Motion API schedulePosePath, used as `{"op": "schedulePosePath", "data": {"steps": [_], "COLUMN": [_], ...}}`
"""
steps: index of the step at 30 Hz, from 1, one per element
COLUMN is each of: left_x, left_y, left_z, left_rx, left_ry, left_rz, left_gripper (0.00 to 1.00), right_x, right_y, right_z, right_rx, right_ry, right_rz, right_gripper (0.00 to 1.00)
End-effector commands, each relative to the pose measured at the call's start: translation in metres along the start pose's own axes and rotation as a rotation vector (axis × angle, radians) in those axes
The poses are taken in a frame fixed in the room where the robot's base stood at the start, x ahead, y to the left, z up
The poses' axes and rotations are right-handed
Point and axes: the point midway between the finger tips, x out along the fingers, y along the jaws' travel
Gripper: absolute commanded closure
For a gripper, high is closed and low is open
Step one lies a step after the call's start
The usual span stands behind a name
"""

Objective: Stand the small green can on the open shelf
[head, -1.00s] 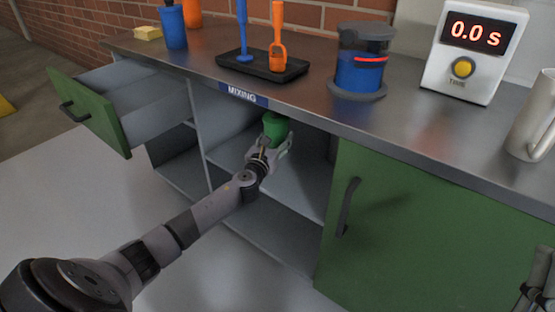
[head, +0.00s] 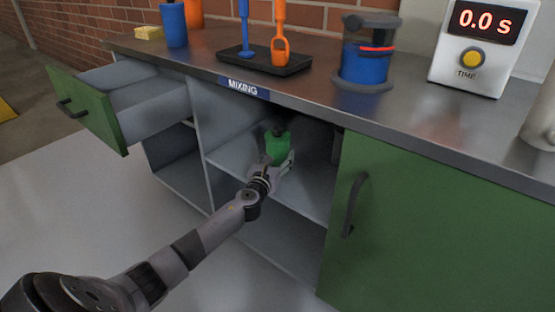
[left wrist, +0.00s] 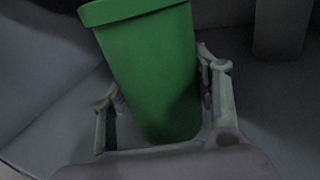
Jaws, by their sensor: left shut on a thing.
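The small green can (head: 278,148) is inside the open shelf (head: 306,192) under the counter, beneath the MIXING label. My left gripper (head: 279,167) is shut around the can's sides, reaching in from the front. In the left wrist view the green can (left wrist: 155,75) stands between the two fingers of the left gripper (left wrist: 162,92), looking slightly tilted in the picture. Its base is low and close to the shelf board, but I cannot tell whether it touches. My right gripper is not in view.
A closed green door (head: 430,210) bounds the shelf on the right; an open drawer (head: 95,112) juts out at left. The counter (head: 310,90) overhangs the shelf. A grey shape (left wrist: 280,28) stands beyond the can.

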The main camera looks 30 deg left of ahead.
Motion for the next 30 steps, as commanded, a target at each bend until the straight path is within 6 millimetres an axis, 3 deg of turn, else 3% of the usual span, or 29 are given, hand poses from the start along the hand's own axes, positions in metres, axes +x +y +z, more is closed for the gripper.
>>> {"op": "schedulePosePath", "data": {"steps": [1,2,9,22,26,30], "left_x": [0.000,0.000,0.000,-0.005,-0.022,-0.052], "left_y": [0.000,0.000,0.000,0.000,0.000,-0.001], "left_z": [0.002,0.000,0.001,0.001,0.002,0.002], "left_rx": [0.000,0.000,0.000,0.001,0.001,0.001], "left_ry": [-0.003,0.001,0.000,0.000,0.002,0.003], "left_rz": [0.000,0.000,0.000,0.000,-0.002,-0.003], "left_gripper": [0.89,0.43,0.27,0.24,0.24,0.24], "right_x": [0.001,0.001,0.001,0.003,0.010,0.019], "right_y": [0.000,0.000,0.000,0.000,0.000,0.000], "right_z": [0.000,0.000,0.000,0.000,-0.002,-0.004], "right_rx": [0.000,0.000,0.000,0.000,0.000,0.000], "right_ry": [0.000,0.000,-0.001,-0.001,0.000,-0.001], "right_rz": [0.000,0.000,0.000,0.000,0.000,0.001], "right_gripper": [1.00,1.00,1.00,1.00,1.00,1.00]}}
